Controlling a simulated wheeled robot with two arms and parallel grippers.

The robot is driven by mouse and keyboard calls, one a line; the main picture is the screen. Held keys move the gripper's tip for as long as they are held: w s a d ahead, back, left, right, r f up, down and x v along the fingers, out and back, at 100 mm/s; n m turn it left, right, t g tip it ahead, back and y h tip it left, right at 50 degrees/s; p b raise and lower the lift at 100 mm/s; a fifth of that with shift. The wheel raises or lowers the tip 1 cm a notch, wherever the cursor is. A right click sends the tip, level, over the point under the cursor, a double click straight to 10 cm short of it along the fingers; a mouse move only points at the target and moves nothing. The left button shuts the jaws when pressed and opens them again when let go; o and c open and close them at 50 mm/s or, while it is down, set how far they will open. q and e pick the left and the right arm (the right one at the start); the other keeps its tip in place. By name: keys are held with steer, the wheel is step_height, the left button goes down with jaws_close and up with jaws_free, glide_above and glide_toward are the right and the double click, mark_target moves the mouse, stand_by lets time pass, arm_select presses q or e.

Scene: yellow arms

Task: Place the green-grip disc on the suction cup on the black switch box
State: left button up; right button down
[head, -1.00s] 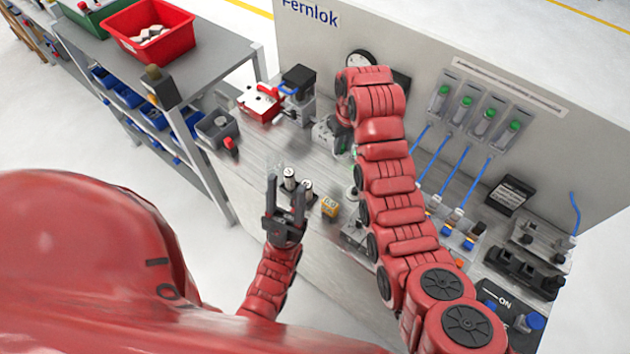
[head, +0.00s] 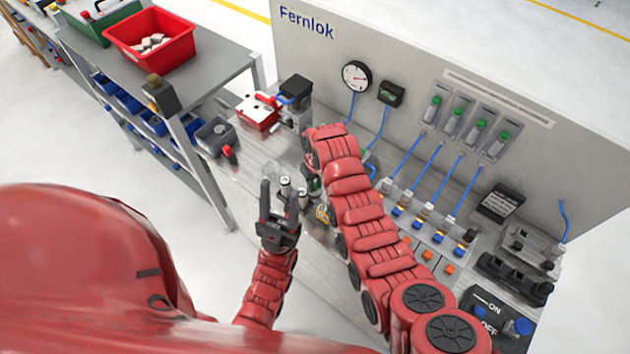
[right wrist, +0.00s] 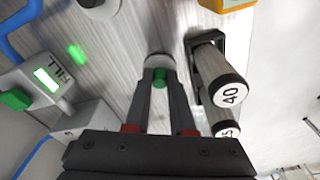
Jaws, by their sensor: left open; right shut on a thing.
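My right gripper (right wrist: 159,82) is shut on the small green grip (right wrist: 159,76) in the right wrist view. A pale round piece, apparently its disc, shows just beyond the fingertips; I cannot tell whether it touches the bench. In the head view my right arm hides this gripper. The black switch box (head: 488,318), marked ON and OFF, is at the bench's lower right. A blue round piece (head: 523,327) sits at its right side; I cannot tell whether that is the suction cup. My left gripper (head: 279,196) is open and empty in front of the bench's left part.
Pale cylinders, one marked 40 (right wrist: 230,92), stand right beside my right gripper. A FILL unit (right wrist: 45,82) with a green light is to its left. Blue hoses and valves (head: 425,215) line the bench's back. A red bin (head: 150,45) is on the left shelf.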

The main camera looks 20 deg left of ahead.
steer(key=shift+f, duration=0.3)
steer(key=c, duration=0.8)
jaws_free()
steer(key=shift+o, duration=0.2)
steer(key=shift+r, duration=0.1)
steer(key=shift+r, duration=0.2)
steer(key=shift+r+b, duration=0.2)
steer(key=shift+b, duration=0.15)
steer(key=r, duration=0.2)
steer(key=r+b, duration=0.1)
steer(key=r, duration=0.1)
steer(key=r+b, duration=0.1)
steer(key=shift+s+d+r, duration=0.2)
steer(key=shift+d+r, duration=0.15)
steer(key=shift+r, duration=0.05)
step_height(320, 180, up, 6)
steer(key=p, duration=0.5)
glide_above(317, 192)
steer(key=shift+s+d+f, duration=0.2)
steer(key=shift+s+f, duration=0.05)
steer(key=shift+s, duration=0.05)
